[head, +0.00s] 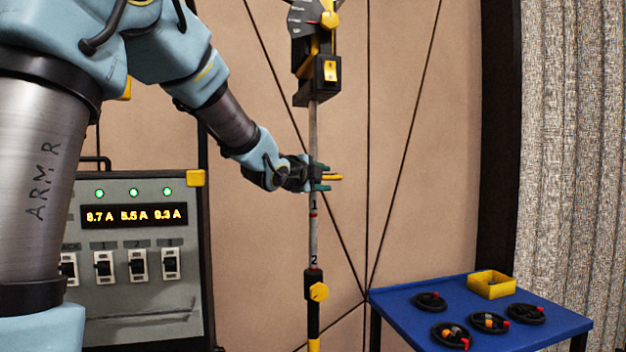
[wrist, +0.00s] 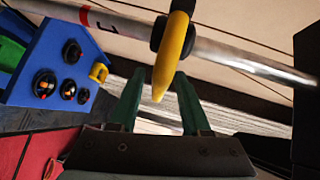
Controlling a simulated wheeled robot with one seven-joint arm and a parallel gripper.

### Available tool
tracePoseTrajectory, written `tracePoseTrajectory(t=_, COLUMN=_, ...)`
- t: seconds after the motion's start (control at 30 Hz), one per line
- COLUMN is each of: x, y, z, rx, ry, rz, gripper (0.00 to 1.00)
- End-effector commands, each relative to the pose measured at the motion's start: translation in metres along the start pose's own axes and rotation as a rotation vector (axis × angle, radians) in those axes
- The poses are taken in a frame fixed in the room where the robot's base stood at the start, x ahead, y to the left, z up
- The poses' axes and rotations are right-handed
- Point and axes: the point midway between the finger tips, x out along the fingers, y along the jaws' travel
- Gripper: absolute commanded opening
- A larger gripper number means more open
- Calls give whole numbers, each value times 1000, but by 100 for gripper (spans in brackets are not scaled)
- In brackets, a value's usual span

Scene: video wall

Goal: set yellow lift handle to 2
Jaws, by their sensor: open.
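The yellow lift handle (head: 333,177) sticks out to the right from a thin upright pole (head: 314,240), a little above the mark 1 (head: 314,205). The mark 2 (head: 314,259) is lower on the same pole. In the wrist view the handle (wrist: 173,55) is a curved yellow lever on a black collar around the pole. My gripper (head: 321,177) is at the handle's height. Its green fingers are open, and in the wrist view (wrist: 157,85) the handle's tip lies between them, with gaps on both sides. The collar is mostly hidden by my gripper in the head view.
A black box with a yellow switch and dial (head: 318,75) tops the pole. A yellow knob (head: 318,291) sits below mark 2. A grey power panel (head: 140,290) stands left.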

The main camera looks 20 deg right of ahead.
Motion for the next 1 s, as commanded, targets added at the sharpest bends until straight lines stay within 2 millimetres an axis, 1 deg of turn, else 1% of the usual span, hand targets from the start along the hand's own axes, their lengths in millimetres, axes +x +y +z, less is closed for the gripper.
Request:
tracePoseTrajectory(t=0.03, x=-10, y=2, z=0, rx=3, ry=-2, rz=-1, gripper=47)
tracePoseTrajectory(t=0.2, x=-43, y=1, z=0, rx=3, ry=-2, rz=-2, gripper=47)
tracePoseTrajectory(t=0.3, x=-60, y=1, z=0, rx=3, ry=-2, rz=-1, gripper=47)
tracePoseTrajectory(t=0.43, x=-77, y=1, z=0, rx=1, ry=-1, rz=0, gripper=47)
tracePoseTrajectory(t=0.6, x=-87, y=1, z=-1, rx=-1, ry=1, rz=1, gripper=47)
tracePoseTrajectory(t=1.0, x=-88, y=1, z=-1, rx=-1, ry=1, rz=1, gripper=47)
